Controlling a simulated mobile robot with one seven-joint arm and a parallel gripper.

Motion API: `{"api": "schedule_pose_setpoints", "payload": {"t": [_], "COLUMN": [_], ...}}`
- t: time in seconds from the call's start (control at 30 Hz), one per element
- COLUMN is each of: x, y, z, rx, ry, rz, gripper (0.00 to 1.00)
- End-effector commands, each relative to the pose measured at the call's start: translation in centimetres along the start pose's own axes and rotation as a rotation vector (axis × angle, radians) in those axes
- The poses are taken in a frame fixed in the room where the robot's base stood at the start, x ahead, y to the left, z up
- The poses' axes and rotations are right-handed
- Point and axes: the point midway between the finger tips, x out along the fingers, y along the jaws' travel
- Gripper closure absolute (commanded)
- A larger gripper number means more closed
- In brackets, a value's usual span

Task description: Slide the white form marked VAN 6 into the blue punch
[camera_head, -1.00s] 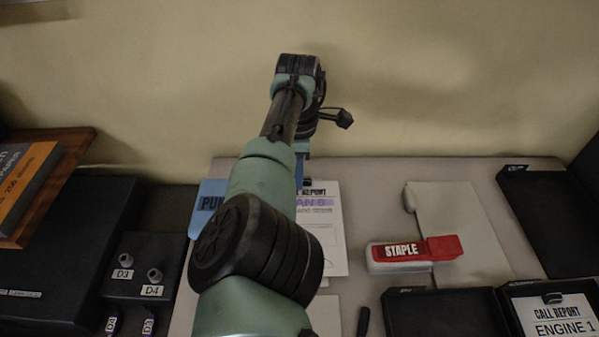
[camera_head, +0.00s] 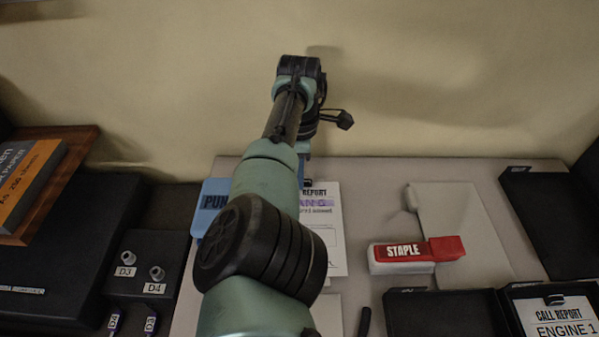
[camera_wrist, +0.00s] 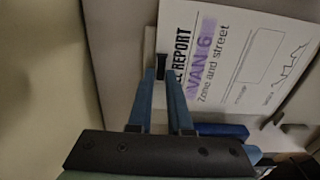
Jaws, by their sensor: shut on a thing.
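The white form marked VAN 6 (camera_head: 329,240) lies on the grey desk top, partly behind my arm. In the wrist view the form (camera_wrist: 225,75) fills the upper right, with a purple stripe across its lettering and a black clip at its near edge. My gripper (camera_wrist: 162,72) is shut on the form at this black clip. My arm hides the fingers in the head view. The blue punch (camera_head: 214,196) is left of the form and partly covered by my arm. A blue piece, probably the punch, shows right of the fingers in the wrist view (camera_wrist: 222,130).
Black trays lie at the right, one holding an ENGINE 1 form (camera_head: 555,315). A dark box with knobs (camera_head: 145,270) is at left. A wall rises behind the desk.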

Motion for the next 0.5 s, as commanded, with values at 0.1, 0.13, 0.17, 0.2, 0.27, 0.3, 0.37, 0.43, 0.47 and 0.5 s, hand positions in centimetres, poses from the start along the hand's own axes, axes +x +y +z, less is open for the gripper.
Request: {"api": "schedule_pose_setpoints", "payload": {"t": [0.1,0.13,0.17,0.2,0.27,0.3,0.37,0.43,0.47,0.5], "x": [0.0,0.0,0.0,0.0,0.0,0.0,0.0,0.0,0.0,0.0], "y": [0.0,0.0,0.0,0.0,0.0,0.0,0.0,0.0,0.0,0.0], "z": [-0.1,-0.2,-0.3,-0.4,-0.6,-0.7,-0.9,-1.1,-1.2,-1.3], "rx": [0.000,0.000,0.000,0.000,0.000,-0.001,-0.001,-0.001,-0.001,-0.001], "ry": [0.000,0.000,0.000,0.000,0.000,0.000,0.000,0.000,0.000,0.000], "rz": [0.000,0.000,0.000,0.000,0.000,0.000,0.000,0.000,0.000,0.000], "gripper": [1.00,1.00,1.00,1.00,1.00,1.00,1.00,1.00,1.00,1.00]}}
